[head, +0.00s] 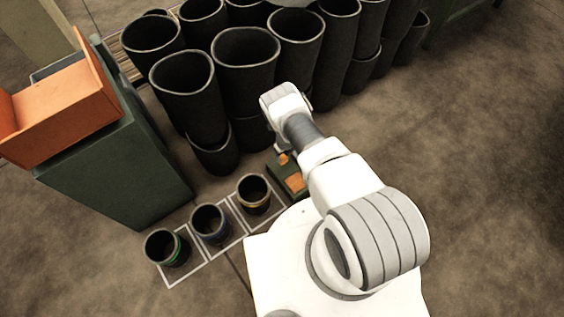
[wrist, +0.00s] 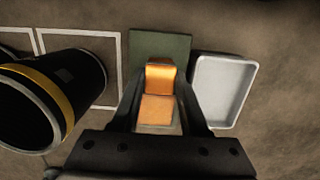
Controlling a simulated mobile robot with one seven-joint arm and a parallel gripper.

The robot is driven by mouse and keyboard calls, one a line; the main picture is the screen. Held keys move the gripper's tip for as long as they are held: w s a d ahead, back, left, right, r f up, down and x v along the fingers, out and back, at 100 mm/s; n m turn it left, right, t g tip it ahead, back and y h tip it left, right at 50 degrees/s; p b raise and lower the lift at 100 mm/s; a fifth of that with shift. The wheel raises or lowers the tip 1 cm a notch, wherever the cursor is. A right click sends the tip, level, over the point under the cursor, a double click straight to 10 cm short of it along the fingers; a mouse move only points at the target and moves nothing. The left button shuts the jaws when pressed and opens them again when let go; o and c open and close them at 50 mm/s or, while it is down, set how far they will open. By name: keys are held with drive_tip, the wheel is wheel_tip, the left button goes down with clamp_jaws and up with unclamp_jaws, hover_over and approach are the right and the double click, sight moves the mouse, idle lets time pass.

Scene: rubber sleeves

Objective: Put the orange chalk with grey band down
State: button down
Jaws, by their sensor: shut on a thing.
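My gripper (wrist: 160,84) is shut on an orange piece (wrist: 160,76), taken as the orange chalk, between its fingertips. Its grey band is not discernible. The chalk also shows as a small orange spot (head: 283,158) below my gripper in the head view. It is over or at a dark green pad (wrist: 160,44), which also shows in the head view (head: 277,170). I cannot tell whether it touches the pad. A second orange patch (wrist: 157,110) lies nearer the palm; in the head view it is on the green pad (head: 295,182).
A pale grey tray (wrist: 224,90) is right of the pad. Black sleeves with yellow (head: 254,195), blue (head: 209,224) and green (head: 167,248) bands stand in white floor squares to the left. Large black sleeves (head: 190,90) crowd behind. An orange bin (head: 65,115) sits on a green cabinet (head: 120,175).

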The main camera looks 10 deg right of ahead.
sight(282, 159)
drive_tip(key=shift+w+a+f+b, duration=0.15)
drive_tip(key=shift+f+b, duration=0.85)
drive_tip(key=shift+f, duration=1.05)
drive_tip(key=shift+f, duration=0.15)
drive_tip(key=shift+c, duration=2.1)
unclamp_jaws()
drive_tip(key=r+p, duration=0.2)
drive_tip(key=r, duration=0.2)
drive_tip(key=s+r+p, duration=0.1)
drive_tip(key=r+p, duration=0.1)
drive_tip(key=r, duration=0.2)
drive_tip(key=r+p, duration=0.2)
drive_tip(key=r, duration=0.2)
drive_tip(key=shift+s+d+r+p, duration=0.1)
drive_tip(key=shift+s+d+p, duration=0.15)
drive_tip(key=shift+d+p, duration=0.1)
